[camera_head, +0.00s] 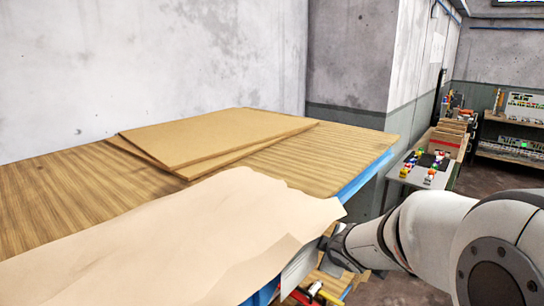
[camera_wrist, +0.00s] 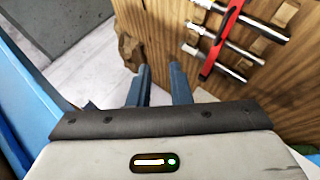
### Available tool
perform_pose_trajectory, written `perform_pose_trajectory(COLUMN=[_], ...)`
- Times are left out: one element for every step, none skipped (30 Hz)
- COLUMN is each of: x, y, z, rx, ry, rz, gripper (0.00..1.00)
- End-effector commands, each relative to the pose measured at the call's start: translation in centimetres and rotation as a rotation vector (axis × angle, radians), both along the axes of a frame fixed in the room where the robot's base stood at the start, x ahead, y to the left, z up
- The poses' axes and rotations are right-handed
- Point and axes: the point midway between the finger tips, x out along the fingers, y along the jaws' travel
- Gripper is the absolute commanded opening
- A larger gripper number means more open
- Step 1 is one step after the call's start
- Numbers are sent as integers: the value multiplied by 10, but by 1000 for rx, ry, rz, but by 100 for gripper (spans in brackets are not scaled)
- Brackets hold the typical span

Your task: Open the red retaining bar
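The red retaining bar (camera_wrist: 221,40) shows in the wrist view at the upper right. It runs slantwise across several metal tools (camera_wrist: 205,32) on an upright-looking wooden board (camera_wrist: 275,85). My gripper (camera_wrist: 160,68) is in the lower middle of the wrist view, left of and below the bar and apart from it. Its two blue-grey fingers have a gap between them, with nothing seen in it. In the head view a small red part (camera_head: 302,297) shows at the bottom edge, beside my arm; most of that area is hidden by the bench and sheet.
A wooden bench (camera_head: 45,190) carries a large beige sheet (camera_head: 190,245) and flat boards (camera_head: 215,135). A brown, rough lump (camera_wrist: 130,50) is close to my left finger. A blue panel (camera_wrist: 25,90) lies at the left. A small table (camera_head: 415,178) with coloured parts stands farther right.

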Motion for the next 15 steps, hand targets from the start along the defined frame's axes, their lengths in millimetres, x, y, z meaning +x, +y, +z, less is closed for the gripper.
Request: perform_pose_trajectory(x=[-19, -31, -49, -63, -78, -99, -114, -129, -149, -163, -175, -191, -201, -210, -220], y=[-12, -19, -26, -31, -34, -36, -36, -36, -33, -30, -27, -22, -18, -15, -10], z=[8, 11, 14, 15, 16, 16, 15, 15, 13, 12, 10, 9, 8, 7, 6], rx=[36, 62, 104, 136, 172, 221, 259, 297, 346, 382, 415, 456, 483, 508, 536], ry=[11, 26, 51, 71, 94, 127, 155, 184, 222, 252, 280, 318, 343, 367, 394], rz=[-115, -189, -286, -355, -424, -509, -569, -625, -691, -736, -774, -819, -847, -869, -895], gripper=[18, 18, 18, 18, 18, 18, 18, 18, 18, 18, 18, 18, 18, 18, 18])
